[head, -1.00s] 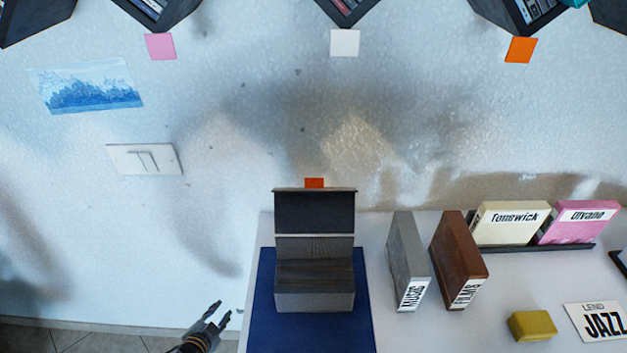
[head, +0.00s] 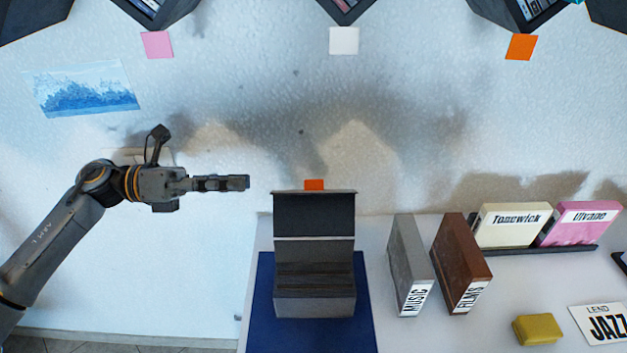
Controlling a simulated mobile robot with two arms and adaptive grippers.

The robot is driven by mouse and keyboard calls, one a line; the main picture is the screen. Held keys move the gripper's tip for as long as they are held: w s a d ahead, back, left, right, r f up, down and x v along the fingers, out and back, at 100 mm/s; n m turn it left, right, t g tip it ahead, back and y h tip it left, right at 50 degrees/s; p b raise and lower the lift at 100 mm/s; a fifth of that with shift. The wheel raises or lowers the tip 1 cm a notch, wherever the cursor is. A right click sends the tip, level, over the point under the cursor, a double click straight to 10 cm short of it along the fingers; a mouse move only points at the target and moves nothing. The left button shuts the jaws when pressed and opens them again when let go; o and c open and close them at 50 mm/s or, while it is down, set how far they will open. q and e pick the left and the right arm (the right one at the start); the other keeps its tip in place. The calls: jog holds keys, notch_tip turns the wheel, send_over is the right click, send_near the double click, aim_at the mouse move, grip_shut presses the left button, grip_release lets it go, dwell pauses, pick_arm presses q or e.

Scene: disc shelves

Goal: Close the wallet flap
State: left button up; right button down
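The wallet (head: 314,302) is a dark grey box-like case on a blue mat (head: 262,325) at the table's left end. Its flap (head: 314,214) stands raised at the back, with an orange tab (head: 314,185) showing just above its top edge. My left gripper (head: 246,183) is to the left of the flap's top edge, pointing right, apart from it with a small gap. Its fingers appear close together in line, seen edge-on, so I cannot tell whether they are open. Nothing shows held in it. My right gripper is not in view.
A grey MUSIC block (head: 408,265) and a brown FILMS block (head: 461,263) stand right of the mat. Cream (head: 512,225) and pink (head: 578,223) cases sit on a dark rack behind. A yellow block (head: 537,329) and a JAZZ card (head: 602,323) lie at front right.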

aim_at(314, 182)
pick_arm(q)
jog(key=d+p, duration=0.4)
jog(key=d, duration=0.9)
jog(key=shift+d, duration=0.3)
jog(key=shift+c, duration=0.3)
grip_shut()
